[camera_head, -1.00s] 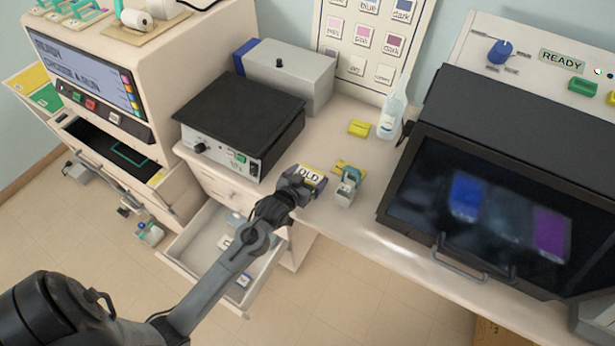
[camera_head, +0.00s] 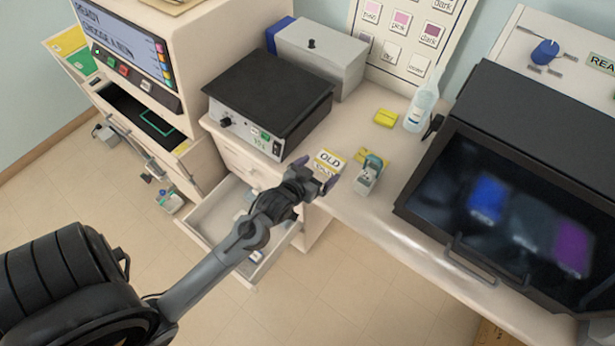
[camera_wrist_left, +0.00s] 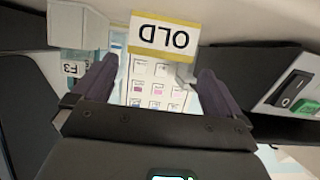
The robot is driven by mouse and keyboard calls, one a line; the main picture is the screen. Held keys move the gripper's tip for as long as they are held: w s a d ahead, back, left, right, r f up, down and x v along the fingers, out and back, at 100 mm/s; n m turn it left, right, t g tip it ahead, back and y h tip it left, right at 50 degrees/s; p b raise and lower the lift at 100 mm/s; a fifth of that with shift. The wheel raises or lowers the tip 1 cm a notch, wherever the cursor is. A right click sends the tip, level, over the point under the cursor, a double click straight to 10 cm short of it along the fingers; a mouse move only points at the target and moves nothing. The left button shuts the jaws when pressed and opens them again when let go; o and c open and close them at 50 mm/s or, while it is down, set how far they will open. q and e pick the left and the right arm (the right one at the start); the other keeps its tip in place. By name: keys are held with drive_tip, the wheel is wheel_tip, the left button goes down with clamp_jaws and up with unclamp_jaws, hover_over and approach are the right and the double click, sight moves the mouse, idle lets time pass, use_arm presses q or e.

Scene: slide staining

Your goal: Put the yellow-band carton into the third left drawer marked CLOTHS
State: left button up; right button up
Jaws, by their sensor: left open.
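The yellow-band carton (camera_head: 331,160) is a small white box lettered OLD, on the counter near its front edge. It also shows upside down at the top of the left wrist view (camera_wrist_left: 164,35). My left gripper (camera_head: 318,182) is just in front of the carton, open and empty. In the left wrist view its two fingers (camera_wrist_left: 155,85) are spread, with the carton beyond their tips and not between them. A drawer (camera_head: 208,215) stands open below the counter, partly hidden by my left arm; I cannot read a CLOTHS mark. My right gripper is out of view.
A small green-and-grey device (camera_head: 368,175) stands close right of the carton. A black-topped instrument (camera_head: 270,100) is behind left. A yellow block (camera_head: 385,118) and a bottle (camera_head: 420,105) stand farther back. A dark-windowed cabinet (camera_head: 500,190) fills the right.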

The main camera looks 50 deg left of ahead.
use_arm(q)
drive_tip(key=v, duration=0.4)
drive_tip(key=shift+s, duration=0.1)
drive_tip(key=s+d+f+m+g+h, duration=0.1)
drive_tip(key=s+d+m+g, duration=0.1)
drive_tip(key=s+d+g, duration=0.3)
drive_tip(key=s+d+f+m+g+h, duration=0.1)
drive_tip(key=s+d+g, duration=0.3)
drive_tip(key=s, duration=0.8)
drive_tip(key=shift+d+f+m+g+h, duration=0.4)
drive_tip(key=shift+d+f+m, duration=0.1)
drive_tip(key=shift+f+m, duration=0.1)
